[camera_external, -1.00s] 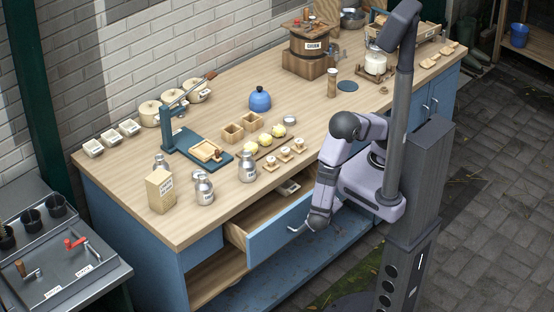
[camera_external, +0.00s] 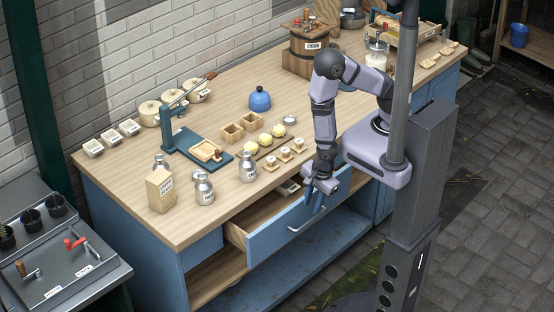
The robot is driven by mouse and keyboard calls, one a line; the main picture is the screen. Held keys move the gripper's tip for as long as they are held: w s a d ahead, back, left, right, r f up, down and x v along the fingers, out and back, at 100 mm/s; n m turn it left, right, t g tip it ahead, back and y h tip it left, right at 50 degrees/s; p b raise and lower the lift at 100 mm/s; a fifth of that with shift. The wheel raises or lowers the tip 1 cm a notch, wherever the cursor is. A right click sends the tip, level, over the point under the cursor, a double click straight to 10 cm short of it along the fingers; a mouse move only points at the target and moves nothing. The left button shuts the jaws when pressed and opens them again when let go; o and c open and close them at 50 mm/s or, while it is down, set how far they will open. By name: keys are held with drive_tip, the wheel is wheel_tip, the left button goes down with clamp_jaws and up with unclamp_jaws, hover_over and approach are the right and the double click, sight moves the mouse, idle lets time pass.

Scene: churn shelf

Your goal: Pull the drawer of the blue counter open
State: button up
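The blue counter (camera_external: 135,228) has a wooden top and stands against the brick wall. Its drawer (camera_external: 270,238) is pulled out partway, with its blue front standing clear of the counter and part of its wooden inside showing. A light handle (camera_external: 306,222) is on the drawer front. My gripper (camera_external: 315,200) is above the right part of the drawer, near the top edge of its front, and points down. It appears apart from the handle. Its fingers are small and dark, and I cannot tell how far apart they are. A small pale item (camera_external: 288,187) lies inside the drawer.
Metal milk cans (camera_external: 248,167), yellow balls (camera_external: 265,139) and small cups (camera_external: 284,153) stand on the counter above the drawer. A blue kettle (camera_external: 260,99) and a wooden churn (camera_external: 308,48) are farther back. An open shelf (camera_external: 215,275) lies below the drawer.

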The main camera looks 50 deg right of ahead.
sight(308, 221)
drive_tip(key=shift+f, duration=0.2)
drive_tip(key=shift+w+a+f+p, duration=0.1)
drive_tip(key=shift+w+f, duration=0.1)
drive_tip(key=shift+f, duration=0.95)
drive_tip(key=shift+w+d+f+p, duration=0.15)
drive_tip(key=shift+w+f, duration=0.1)
drive_tip(key=shift+f, duration=0.9)
drive_tip(key=shift+w+a+f+p, duration=0.1)
drive_tip(key=shift+w+a+f, duration=0.1)
drive_tip(key=shift+f, duration=0.95)
clamp_jaws()
